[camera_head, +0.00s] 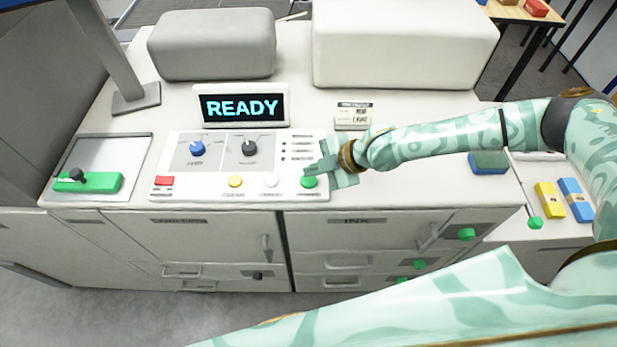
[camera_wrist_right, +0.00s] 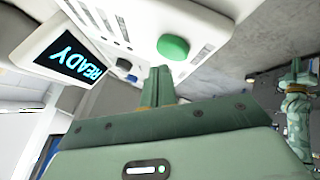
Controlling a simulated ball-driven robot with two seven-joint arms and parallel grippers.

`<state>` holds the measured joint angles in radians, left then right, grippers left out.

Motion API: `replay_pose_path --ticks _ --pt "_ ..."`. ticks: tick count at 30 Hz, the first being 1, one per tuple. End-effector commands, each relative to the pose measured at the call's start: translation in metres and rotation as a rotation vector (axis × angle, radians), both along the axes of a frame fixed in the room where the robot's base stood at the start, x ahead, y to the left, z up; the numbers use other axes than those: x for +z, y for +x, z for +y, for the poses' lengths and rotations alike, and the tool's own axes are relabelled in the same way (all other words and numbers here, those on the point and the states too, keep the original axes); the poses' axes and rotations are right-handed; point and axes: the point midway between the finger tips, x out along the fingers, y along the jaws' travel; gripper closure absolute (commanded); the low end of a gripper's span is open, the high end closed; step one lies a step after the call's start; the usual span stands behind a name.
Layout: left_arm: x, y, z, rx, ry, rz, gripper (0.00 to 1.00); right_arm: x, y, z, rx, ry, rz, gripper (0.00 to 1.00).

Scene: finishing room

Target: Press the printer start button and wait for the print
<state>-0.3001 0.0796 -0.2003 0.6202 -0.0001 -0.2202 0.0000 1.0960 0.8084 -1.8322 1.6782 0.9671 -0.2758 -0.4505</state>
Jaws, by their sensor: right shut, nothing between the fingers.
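The printer control panel (camera_head: 216,154) lies on the white machine top, with a display (camera_head: 242,107) behind it reading READY; the display also shows in the right wrist view (camera_wrist_right: 72,58). The green button (camera_head: 309,182) is at the panel's right front corner, and it shows large in the right wrist view (camera_wrist_right: 173,47). My right gripper (camera_head: 322,171) is shut and empty, with its fingertips close to the green button. In the wrist view the fingers (camera_wrist_right: 160,78) appear just below the button; I cannot tell whether they touch it. My left gripper is not in view.
Red (camera_head: 164,181), yellow (camera_head: 235,181) and white (camera_head: 271,182) buttons line the panel's front edge. A blue knob (camera_head: 197,148) and a black knob (camera_head: 249,147) sit behind them. Yellow (camera_head: 550,200) and blue (camera_head: 575,199) boxes lie at right.

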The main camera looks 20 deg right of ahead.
Motion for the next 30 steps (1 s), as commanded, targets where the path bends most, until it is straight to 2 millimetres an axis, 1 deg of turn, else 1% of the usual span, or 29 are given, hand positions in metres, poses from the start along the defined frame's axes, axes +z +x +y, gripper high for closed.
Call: replay_pose_path --ticks 11,19,30 --pt "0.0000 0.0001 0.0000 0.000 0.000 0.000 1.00 -0.0006 0.0000 0.0000 0.000 0.000 0.000 1.00" --pt "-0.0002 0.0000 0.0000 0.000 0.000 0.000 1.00 -0.0082 -0.0005 0.0003 0.001 0.000 0.001 1.00" --pt "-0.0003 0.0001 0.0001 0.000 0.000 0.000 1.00 -0.0086 -0.0003 0.0001 0.000 0.000 0.000 1.00"
